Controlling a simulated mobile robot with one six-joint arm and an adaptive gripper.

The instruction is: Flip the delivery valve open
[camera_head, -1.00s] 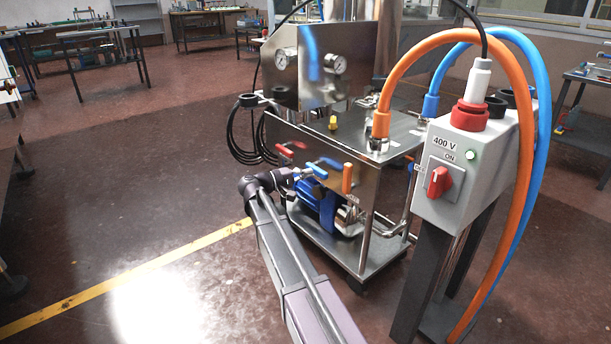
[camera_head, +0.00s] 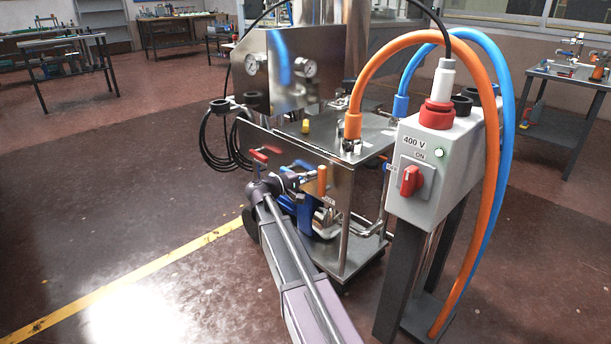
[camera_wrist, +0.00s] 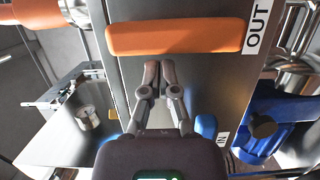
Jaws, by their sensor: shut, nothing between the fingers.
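The orange valve handle (camera_head: 321,182) stands upright on the front panel of the steel machine. In the wrist view the orange handle (camera_wrist: 175,37) lies across the top, beside a label reading OUT (camera_wrist: 257,36). I take it for the delivery valve. My gripper (camera_wrist: 160,66) is shut and empty, with its fingertips just short of the handle's long edge; whether they touch cannot be told. In the head view my gripper (camera_head: 308,184) is just left of the handle, partly hidden by my arm.
A blue handle (camera_head: 300,166) and a red handle (camera_head: 262,152) sit left of the orange one. A grey switch box (camera_head: 440,180) with orange and blue hoses stands close on the right. Open floor lies left.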

